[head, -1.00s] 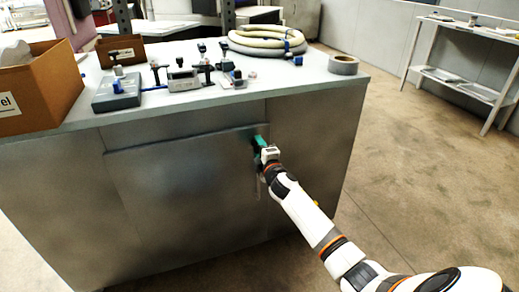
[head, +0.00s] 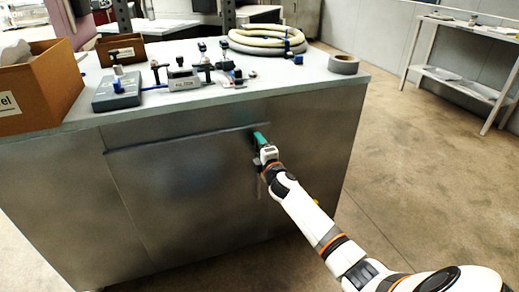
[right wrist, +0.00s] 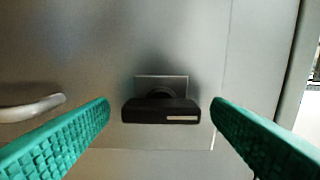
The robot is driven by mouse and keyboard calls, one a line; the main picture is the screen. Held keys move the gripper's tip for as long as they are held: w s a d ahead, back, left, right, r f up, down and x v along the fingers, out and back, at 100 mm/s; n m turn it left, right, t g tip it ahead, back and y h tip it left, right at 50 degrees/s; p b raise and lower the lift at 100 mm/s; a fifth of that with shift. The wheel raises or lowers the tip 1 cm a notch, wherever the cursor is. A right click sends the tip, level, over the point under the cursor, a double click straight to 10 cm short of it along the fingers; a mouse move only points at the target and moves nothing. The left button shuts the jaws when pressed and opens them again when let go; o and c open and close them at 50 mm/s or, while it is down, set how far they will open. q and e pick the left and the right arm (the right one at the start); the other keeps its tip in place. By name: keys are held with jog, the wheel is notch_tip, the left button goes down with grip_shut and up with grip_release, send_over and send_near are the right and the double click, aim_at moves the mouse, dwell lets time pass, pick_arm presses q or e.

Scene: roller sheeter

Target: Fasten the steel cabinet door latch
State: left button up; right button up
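The steel cabinet door (head: 180,195) looks flush with the cabinet front in the head view. The door latch (right wrist: 161,110) is a black handle lying horizontal on a small square plate in the right wrist view. My right gripper (head: 259,139) is at the upper right of the door, and my arm hides the latch in the head view. In the right wrist view the two green fingers (right wrist: 161,112) are spread apart, one on each side of the latch, with gaps to both of its ends. My left gripper is not in view.
A pale curved door handle (right wrist: 32,106) is left of the latch in the right wrist view. The cabinet top holds a cardboard box (head: 40,85), a coiled hose (head: 267,40), a tape roll (head: 343,64) and small tools.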

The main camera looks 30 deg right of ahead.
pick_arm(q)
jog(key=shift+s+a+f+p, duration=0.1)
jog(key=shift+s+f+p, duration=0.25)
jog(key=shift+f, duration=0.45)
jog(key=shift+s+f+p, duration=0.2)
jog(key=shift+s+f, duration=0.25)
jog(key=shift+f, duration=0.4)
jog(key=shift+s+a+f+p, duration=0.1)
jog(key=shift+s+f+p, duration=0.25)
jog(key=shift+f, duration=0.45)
pick_arm(e)
jog(key=v, duration=1.2)
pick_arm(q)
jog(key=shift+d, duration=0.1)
